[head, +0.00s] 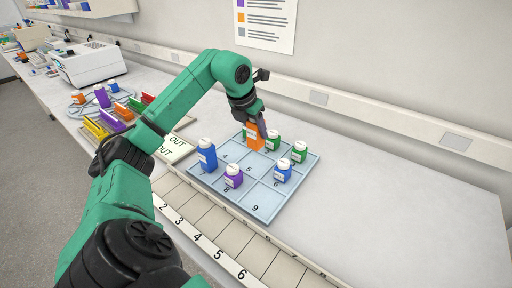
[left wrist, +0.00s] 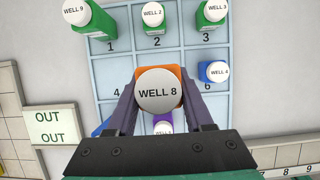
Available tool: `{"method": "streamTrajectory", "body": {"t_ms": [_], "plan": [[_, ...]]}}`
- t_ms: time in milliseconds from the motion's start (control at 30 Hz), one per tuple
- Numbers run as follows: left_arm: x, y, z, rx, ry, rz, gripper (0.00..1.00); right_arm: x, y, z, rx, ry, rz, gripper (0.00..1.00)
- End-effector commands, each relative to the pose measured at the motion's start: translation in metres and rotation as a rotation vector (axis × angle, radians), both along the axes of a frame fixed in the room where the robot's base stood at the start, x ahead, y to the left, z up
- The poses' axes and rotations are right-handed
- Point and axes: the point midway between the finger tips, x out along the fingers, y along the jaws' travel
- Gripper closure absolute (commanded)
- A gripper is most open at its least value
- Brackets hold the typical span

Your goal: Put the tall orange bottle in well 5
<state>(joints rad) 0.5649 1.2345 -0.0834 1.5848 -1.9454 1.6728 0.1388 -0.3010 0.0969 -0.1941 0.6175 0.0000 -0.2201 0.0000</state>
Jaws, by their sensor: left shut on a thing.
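My left gripper (head: 259,121) is shut on the tall orange bottle (head: 255,137). It also shows in the left wrist view (left wrist: 174,71), where its white cap reads "WELL 8". The bottle looks upright and seems to hang above the numbered blue tray (head: 219,180). In the left wrist view it covers the middle of the tray, where the number 5 is hidden. In the head view, well 5 (head: 249,169) shows bare floor and its number in front of the bottle. My right gripper is in neither view.
Green bottles (head: 299,151) stand in wells 1, 2 and 3. A short blue bottle (head: 282,171) is in well 6, a purple bottle (head: 233,177) in well 8, and a tall blue bottle (head: 207,155) left of it. Wells 4 and 9 look empty. An OUT mat (head: 172,151) lies left.

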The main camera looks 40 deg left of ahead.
Motion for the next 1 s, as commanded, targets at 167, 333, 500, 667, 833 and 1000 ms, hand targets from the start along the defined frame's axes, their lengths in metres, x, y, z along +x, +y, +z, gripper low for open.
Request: {"method": "streamTrajectory", "body": {"t_ms": [167,333,500,667,833,1000], "plan": [[0.0,0.0,-0.037,-0.002,0.002,-0.001,1.0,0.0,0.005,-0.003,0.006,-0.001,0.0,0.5],[0.0,-0.001,-0.067,-0.003,0.003,-0.001,1.0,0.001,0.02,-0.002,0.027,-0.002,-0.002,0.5],[0.001,0.0,-0.072,-0.001,-0.003,0.0,1.0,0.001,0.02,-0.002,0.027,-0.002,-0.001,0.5],[0.0,0.0,-0.075,-0.001,-0.001,0.0,1.0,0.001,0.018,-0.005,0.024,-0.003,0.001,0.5],[0.0,0.0,-0.075,-0.001,-0.001,0.0,0.18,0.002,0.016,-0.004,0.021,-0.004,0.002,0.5],[0.0,0.0,-0.075,-0.001,-0.001,0.0,0.18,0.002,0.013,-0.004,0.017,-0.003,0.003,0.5]]}}
